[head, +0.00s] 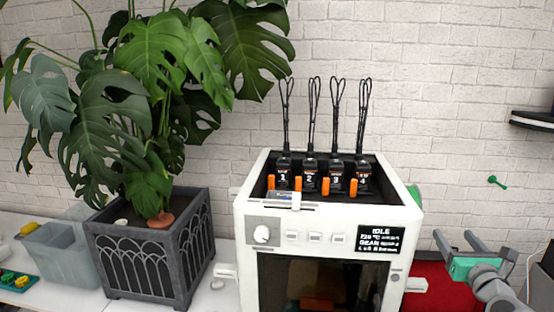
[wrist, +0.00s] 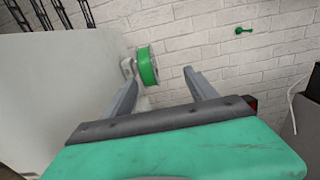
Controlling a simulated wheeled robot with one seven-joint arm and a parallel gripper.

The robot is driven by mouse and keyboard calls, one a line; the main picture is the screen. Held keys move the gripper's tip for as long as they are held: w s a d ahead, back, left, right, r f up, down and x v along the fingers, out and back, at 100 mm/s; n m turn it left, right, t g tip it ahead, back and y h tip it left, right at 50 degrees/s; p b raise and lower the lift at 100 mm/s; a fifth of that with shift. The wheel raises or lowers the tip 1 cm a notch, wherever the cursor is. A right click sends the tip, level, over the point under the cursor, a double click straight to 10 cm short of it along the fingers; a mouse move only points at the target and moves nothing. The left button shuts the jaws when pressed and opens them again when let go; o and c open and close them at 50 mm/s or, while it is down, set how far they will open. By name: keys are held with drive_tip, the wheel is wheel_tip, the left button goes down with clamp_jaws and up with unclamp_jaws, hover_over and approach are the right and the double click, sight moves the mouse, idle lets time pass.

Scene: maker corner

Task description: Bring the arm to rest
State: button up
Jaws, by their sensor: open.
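My gripper (head: 456,243) shows at the lower right of the head view, to the right of the white printer. In the wrist view my gripper (wrist: 163,88) has its two grey fingers spread apart with nothing between them. Beyond the fingers are the brick wall and a green spool (wrist: 147,66) on the side of the printer. The fingers appear apart from both. My arm's upper links are out of view.
The white printer (head: 330,222) with numbered black units on top stands just left of my gripper. A red surface (head: 432,290) lies below it. A potted plant (head: 150,245) and a grey bin (head: 62,250) stand further left. A dark shelf (head: 533,120) juts out at right.

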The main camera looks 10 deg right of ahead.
drive_tip(key=s+a+f+n+g+y, duration=0.2)
drive_tip(key=s+f+n+g, duration=0.1)
drive_tip(key=f+n, duration=0.55)
drive_tip(key=s+a+f+n+g+y, duration=0.2)
drive_tip(key=f+n+g, duration=0.1)
drive_tip(key=f+n, duration=0.55)
drive_tip(key=s+a+f+n+g+y, duration=0.1)
drive_tip(key=s+a+f+n+g, duration=0.3)
drive_tip(key=s, duration=0.3)
drive_tip(key=s+a+f+n+g+y, duration=0.1)
drive_tip(key=s+a+f+n+g, duration=0.15)
drive_tip(key=s+f+n, duration=0.3)
drive_tip(key=s+a+r+n+g, duration=0.3)
drive_tip(key=s+a+n+g, duration=0.15)
drive_tip(key=a, duration=0.45)
drive_tip(key=w+a+r+n+t, duration=0.1)
drive_tip(key=w+a+r+n, duration=0.2)
drive_tip(key=a, duration=0.4)
drive_tip(key=w+a+r+n+t, duration=0.1)
drive_tip(key=w+a+r+n, duration=0.1)
drive_tip(key=a, duration=0.5)
drive_tip(key=w+a+r+n+t, duration=0.1)
drive_tip(key=w+a+r+n, duration=0.2)
drive_tip(key=a+r, duration=0.2)
drive_tip(key=shift+w+a+n, duration=0.3)
drive_tip(key=shift+a+n, duration=0.1)
drive_tip(key=shift+a, duration=0.7)
